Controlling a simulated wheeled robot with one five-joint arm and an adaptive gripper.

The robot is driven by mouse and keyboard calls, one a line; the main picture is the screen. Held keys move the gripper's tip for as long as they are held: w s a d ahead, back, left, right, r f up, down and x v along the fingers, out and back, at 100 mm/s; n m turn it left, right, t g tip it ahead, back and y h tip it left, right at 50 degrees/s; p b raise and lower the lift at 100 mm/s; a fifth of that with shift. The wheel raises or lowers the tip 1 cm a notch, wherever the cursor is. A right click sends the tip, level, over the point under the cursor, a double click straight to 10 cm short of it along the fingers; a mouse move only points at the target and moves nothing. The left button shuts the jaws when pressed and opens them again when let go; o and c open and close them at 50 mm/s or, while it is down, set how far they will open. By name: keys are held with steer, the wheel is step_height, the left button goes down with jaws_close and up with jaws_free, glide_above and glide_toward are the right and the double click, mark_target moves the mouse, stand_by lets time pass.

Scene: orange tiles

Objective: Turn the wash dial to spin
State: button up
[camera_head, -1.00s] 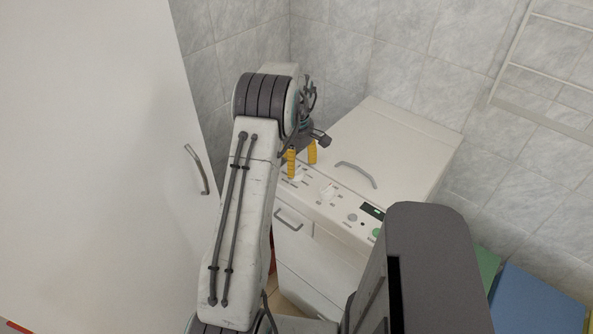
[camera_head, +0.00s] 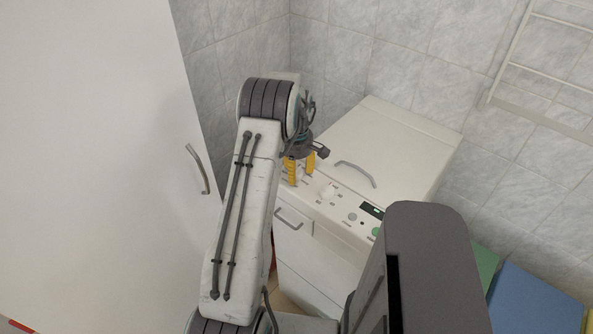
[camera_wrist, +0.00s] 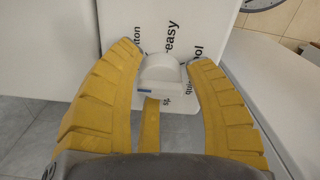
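The white wash dial (camera_wrist: 160,72) sits between my gripper's yellow fingers in the wrist view. A small dark mark is on its grip bar. Black words, including "easy", partly show on the white panel around it. My gripper (camera_wrist: 166,60) is open, with a finger on each side of the dial and a third yellow finger below it. I cannot tell whether any finger touches the dial. In the head view, my gripper (camera_head: 300,180) points down at the left end of the washing machine's panel (camera_head: 340,207), and its fingers mostly hide the dial there.
A second white dial (camera_head: 328,190) is just right of my gripper, then a display (camera_head: 372,210) and buttons. The closed lid (camera_head: 390,150) with a grey handle (camera_head: 356,173) lies behind. A drawer handle (camera_head: 293,218) is on the front. A tall white door (camera_head: 110,150) stands at left.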

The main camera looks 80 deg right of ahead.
steer(key=c, duration=0.8)
steer(key=shift+c, duration=0.2)
